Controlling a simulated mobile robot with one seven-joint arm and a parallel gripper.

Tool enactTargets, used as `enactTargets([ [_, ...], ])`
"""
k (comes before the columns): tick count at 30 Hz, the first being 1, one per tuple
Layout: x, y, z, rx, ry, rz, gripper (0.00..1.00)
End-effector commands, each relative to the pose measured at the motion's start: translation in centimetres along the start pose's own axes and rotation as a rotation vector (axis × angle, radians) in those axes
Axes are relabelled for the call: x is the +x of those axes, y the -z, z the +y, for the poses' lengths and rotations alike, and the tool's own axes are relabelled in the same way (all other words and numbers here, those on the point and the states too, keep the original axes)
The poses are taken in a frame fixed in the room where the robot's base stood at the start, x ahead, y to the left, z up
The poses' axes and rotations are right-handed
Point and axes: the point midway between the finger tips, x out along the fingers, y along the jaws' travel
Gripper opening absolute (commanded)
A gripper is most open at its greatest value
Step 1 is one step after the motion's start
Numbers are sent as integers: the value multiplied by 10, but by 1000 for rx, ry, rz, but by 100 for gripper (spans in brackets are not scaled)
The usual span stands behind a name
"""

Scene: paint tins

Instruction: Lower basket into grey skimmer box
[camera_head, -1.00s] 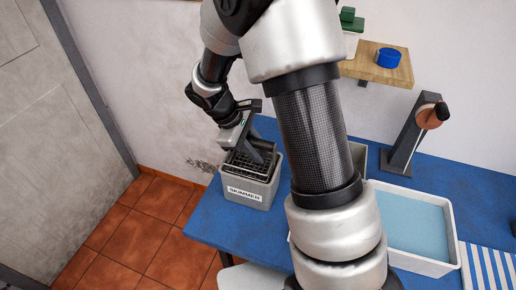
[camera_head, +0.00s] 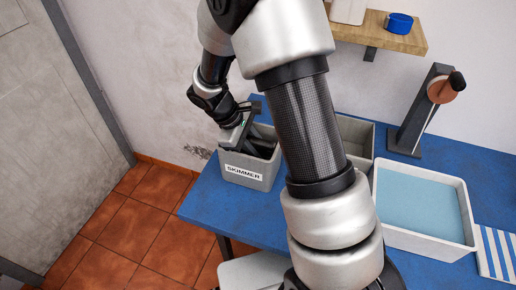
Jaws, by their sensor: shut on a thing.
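The grey skimmer box (camera_head: 250,174), labelled SKIMMER, stands at the left end of the blue table. My gripper (camera_head: 238,140) reaches down over the box from the upper left. It is shut on the basket, whose dark upper part (camera_head: 265,149) shows just inside the box. The box walls and my gripper hide most of the basket. I cannot tell whether it rests on the bottom.
A second grey box (camera_head: 356,134) stands behind my arm. A white tray of blue liquid (camera_head: 420,205) is on the right, beside a striped cloth (camera_head: 496,250). A dark stand (camera_head: 413,115) and a wooden shelf (camera_head: 400,37) are at the back.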

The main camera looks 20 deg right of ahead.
Motion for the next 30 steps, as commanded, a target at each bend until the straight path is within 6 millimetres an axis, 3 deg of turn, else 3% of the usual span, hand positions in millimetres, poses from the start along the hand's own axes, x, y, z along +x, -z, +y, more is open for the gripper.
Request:
enactTargets([
  [28, 8, 4, -2, 0, -1, 1, 0],
  [29, 8, 4, -2, 0, -1, 1, 23],
  [30, 7, 3, -2, 0, -1, 1, 29],
])
